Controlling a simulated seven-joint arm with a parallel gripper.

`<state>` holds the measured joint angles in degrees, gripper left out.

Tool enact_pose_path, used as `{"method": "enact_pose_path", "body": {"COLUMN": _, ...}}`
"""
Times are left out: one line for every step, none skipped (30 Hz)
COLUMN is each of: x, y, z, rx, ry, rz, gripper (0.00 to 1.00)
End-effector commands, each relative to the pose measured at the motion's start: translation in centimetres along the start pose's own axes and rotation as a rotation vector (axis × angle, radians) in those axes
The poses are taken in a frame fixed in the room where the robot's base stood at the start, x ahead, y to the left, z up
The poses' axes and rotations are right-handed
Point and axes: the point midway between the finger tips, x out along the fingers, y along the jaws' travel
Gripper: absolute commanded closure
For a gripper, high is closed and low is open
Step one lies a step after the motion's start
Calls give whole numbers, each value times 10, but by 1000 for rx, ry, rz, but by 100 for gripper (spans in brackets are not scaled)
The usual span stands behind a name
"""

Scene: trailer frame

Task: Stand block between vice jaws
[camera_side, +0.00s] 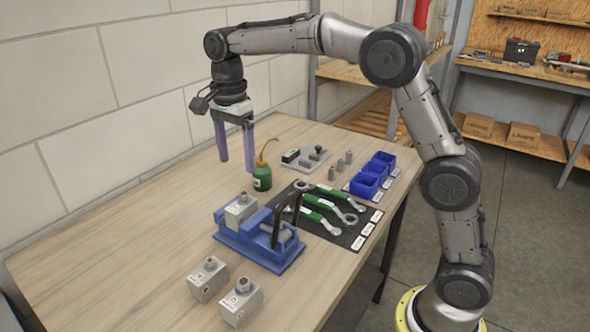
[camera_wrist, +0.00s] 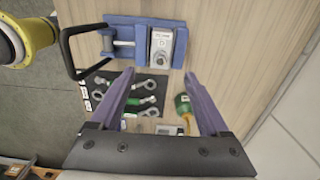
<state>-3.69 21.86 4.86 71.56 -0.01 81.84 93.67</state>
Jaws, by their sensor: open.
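The blue vice (camera_side: 262,250) stands on the table and also shows in the wrist view (camera_wrist: 117,51). A grey block (camera_side: 240,212) with a nut on top sits upright in the vice, between its jaws. In the wrist view this block (camera_wrist: 160,50) shows its labelled top between blue jaw parts; whether both jaws touch it I cannot tell. Two similar grey blocks, one (camera_side: 207,281) and another (camera_side: 240,302), stand on the table in front of the vice. My gripper (camera_side: 237,166) is open and empty, fingers pointing down, above the table beyond the vice; its fingers also show in the wrist view (camera_wrist: 159,75).
A green oil can (camera_side: 262,178) stands close to my gripper. A dark mat (camera_side: 345,237) with green-handled wrenches lies beside the vice, whose black handle (camera_side: 279,212) sticks up. Blue bins (camera_side: 364,186) and a grey tray (camera_side: 306,160) stand behind. The table's left side is clear.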

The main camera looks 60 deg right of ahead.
Motion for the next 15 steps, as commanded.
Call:
{"method": "enact_pose_path", "body": {"x": 0, "y": 0, "z": 0, "rx": -1, "ry": 0, "rz": -1, "gripper": 20}}
{"method": "enact_pose_path", "body": {"x": -1, "y": 1, "z": 0, "rx": -6, "ry": 0, "rz": -3, "gripper": 20}}
{"method": "enact_pose_path", "body": {"x": -4, "y": 4, "z": -1, "rx": -18, "ry": 0, "rz": -8, "gripper": 20}}
{"method": "enact_pose_path", "body": {"x": -6, "y": 7, "z": -1, "rx": -33, "ry": -1, "rz": -14, "gripper": 20}}
{"method": "enact_pose_path", "body": {"x": -9, "y": 11, "z": -2, "rx": -55, "ry": -1, "rz": -22, "gripper": 20}}
{"method": "enact_pose_path", "body": {"x": -15, "y": 19, "z": -3, "rx": -95, "ry": 0, "rz": -36, "gripper": 20}}
{"method": "enact_pose_path", "body": {"x": -19, "y": 26, "z": -4, "rx": -131, "ry": 0, "rz": -49, "gripper": 20}}
{"method": "enact_pose_path", "body": {"x": -24, "y": 35, "z": -6, "rx": -175, "ry": 2, "rz": -64, "gripper": 20}}
{"method": "enact_pose_path", "body": {"x": -30, "y": 48, "z": -8, "rx": -241, "ry": 6, "rz": -86, "gripper": 20}}
{"method": "enact_pose_path", "body": {"x": -35, "y": 60, "z": -9, "rx": -296, "ry": 10, "rz": -102, "gripper": 20}}
{"method": "enact_pose_path", "body": {"x": -39, "y": 71, "z": -11, "rx": -353, "ry": 16, "rz": -121, "gripper": 20}}
{"method": "enact_pose_path", "body": {"x": -43, "y": 88, "z": -13, "rx": -431, "ry": 25, "rz": -144, "gripper": 20}}
{"method": "enact_pose_path", "body": {"x": -45, "y": 100, "z": -14, "rx": -489, "ry": 33, "rz": -162, "gripper": 20}}
{"method": "enact_pose_path", "body": {"x": -47, "y": 111, "z": -16, "rx": -546, "ry": 43, "rz": -180, "gripper": 20}}
{"method": "enact_pose_path", "body": {"x": -48, "y": 128, "z": -17, "rx": -623, "ry": 57, "rz": -203, "gripper": 20}}
